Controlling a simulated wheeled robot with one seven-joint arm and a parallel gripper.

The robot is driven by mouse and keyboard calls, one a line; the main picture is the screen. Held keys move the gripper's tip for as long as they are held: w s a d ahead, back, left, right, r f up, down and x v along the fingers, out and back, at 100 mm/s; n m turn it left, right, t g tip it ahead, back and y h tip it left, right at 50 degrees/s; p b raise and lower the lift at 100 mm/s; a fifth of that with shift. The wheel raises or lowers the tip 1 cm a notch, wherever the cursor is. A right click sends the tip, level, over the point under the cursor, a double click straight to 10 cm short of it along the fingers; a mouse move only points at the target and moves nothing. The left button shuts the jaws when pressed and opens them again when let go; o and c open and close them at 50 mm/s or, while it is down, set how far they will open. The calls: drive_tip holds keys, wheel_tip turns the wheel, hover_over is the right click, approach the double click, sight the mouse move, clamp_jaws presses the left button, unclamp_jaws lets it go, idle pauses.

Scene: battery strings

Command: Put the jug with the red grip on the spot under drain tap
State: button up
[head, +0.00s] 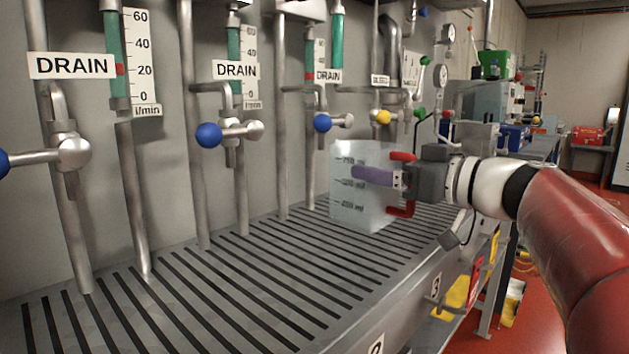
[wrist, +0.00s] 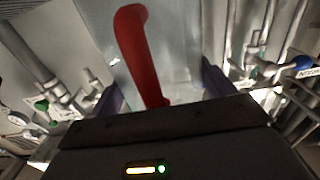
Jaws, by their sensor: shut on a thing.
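The jug with the red grip (head: 350,205) is a clear, square-sided container with dark level marks. My gripper (head: 372,177) is shut on the jug, with a purple finger along its side. The red grip (wrist: 138,50) runs between the purple fingers in the wrist view. The jug is upright, just right of and below the third drain tap (head: 322,123), which has a blue knob. I cannot tell whether its base touches the slatted bench top (head: 215,290). Other blue-knobbed drain taps are at the middle (head: 235,131) and far left (head: 70,152).
Vertical pipes (head: 195,150) and green flow gauges (head: 115,55) line the grey wall behind the bench. A yellow-knobbed bleed tap (head: 383,117) is above and right of the jug. The slatted top to the left is clear. The bench's front edge (head: 405,300) is below my arm.

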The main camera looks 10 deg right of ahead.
sight(399, 192)
drive_tip(key=w+a+f+p, duration=0.1)
drive_tip(key=w+a+f, duration=0.2)
drive_tip(key=w+a, duration=0.2)
drive_tip(key=w, duration=0.3)
drive_tip(key=shift+a+f+p, duration=0.25)
drive_tip(key=shift+a+p, duration=0.15)
drive_tip(key=shift+f+b, duration=0.65)
drive_tip(key=shift+b, duration=0.65)
drive_tip(key=o, duration=1)
drive_tip(key=shift+o, duration=0.2)
drive_tip(key=shift+r, duration=0.1)
drive_tip(key=v, duration=0.8)
drive_tip(key=r+v, duration=0.1)
drive_tip(key=v, duration=0.3)
